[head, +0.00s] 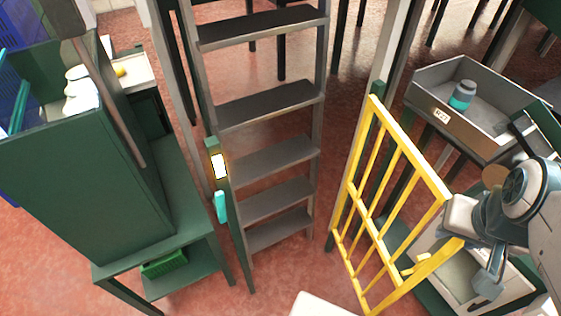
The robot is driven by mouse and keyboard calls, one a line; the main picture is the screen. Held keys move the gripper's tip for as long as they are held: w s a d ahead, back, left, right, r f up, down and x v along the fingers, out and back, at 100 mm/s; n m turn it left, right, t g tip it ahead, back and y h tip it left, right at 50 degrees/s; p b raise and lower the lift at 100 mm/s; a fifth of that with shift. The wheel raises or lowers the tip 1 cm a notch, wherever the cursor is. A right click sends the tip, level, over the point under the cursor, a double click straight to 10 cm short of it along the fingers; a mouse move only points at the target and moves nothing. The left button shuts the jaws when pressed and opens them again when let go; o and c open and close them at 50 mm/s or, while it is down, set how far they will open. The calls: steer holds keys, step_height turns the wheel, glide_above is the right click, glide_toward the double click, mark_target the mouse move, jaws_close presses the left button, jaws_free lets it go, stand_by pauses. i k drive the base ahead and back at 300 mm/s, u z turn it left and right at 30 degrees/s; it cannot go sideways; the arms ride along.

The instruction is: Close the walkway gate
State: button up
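The yellow walkway gate (379,183) is a barred panel hung from a dark green post (360,150) right of the ladder steps. It stands swung open toward me, with its free edge at the lower right. A second green post (239,240) stands left of the steps, with a lit plate (218,165) and a teal piece (221,206) on it. The gap between the posts is open. My gripper (472,245) is at the right, close beside the gate's free edge. Its fingers are partly hidden, and I cannot tell whether they touch the gate.
Dark ladder steps (272,160) rise behind the gap. A green cabinet and bench (90,170) stand at the left. A grey tray (415,92) holding a teal-and-grey jar (462,95) is at the right. A pale bin (517,291) lies below my arm. Red floor is clear between the posts.

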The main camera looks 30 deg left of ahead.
mark_target(423, 169)
steer(key=u, duration=0.95)
steer(key=i, duration=0.5)
steer(key=z, duration=2.4)
steer(key=k, duration=0.3)
steer(key=u, duration=0.25)
